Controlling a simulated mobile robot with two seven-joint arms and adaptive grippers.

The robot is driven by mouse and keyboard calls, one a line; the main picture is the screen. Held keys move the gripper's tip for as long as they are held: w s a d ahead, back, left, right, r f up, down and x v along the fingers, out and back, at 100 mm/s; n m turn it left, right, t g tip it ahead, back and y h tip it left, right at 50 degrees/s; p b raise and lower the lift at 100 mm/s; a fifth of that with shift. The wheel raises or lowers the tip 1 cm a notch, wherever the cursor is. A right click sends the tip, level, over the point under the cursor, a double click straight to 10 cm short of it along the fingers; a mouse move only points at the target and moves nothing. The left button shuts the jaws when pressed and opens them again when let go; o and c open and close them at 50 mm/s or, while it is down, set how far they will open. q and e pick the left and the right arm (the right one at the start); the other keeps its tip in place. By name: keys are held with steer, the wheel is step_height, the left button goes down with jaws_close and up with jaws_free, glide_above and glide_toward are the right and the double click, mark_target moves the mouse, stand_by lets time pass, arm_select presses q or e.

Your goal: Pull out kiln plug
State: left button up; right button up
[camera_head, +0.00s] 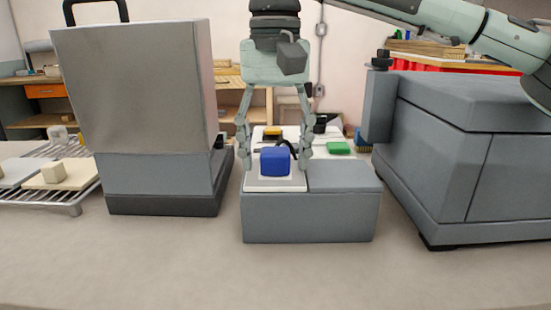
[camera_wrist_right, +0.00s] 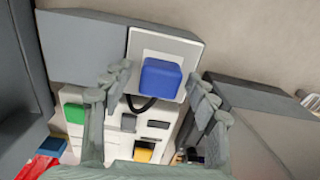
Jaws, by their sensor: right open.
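A blue block (camera_head: 275,161) stands on a pale square plate (camera_head: 262,184) set into the left part of the top of a low grey box (camera_head: 310,218). I cannot tell for sure which part is the kiln plug. My right gripper (camera_head: 274,153) points down from above, open, with one finger on each side of the blue block. In the right wrist view, the open right gripper (camera_wrist_right: 160,76) also has the blue block (camera_wrist_right: 161,80) between its fingertips, with gaps on both sides. My left gripper is in neither view.
A tall grey housing (camera_head: 150,170) stands to the left and a large grey machine (camera_head: 460,150) to the right. A wire rack (camera_head: 75,196) is at far left. Behind the box lies a white surface with green (camera_head: 338,148) and yellow items. The front counter is clear.

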mark_target(275, 150)
steer(key=shift+c, duration=0.2)
jaws_close()
steer(key=shift+r, duration=0.1)
stand_by(0.4)
steer(key=shift+r+p, duration=0.1)
steer(key=shift+p, duration=0.2)
steer(key=shift+r+p, duration=1.75)
steer(key=shift+r, duration=0.1)
steer(key=shift+r+p, duration=0.4)
steer(key=shift+r, duration=0.6)
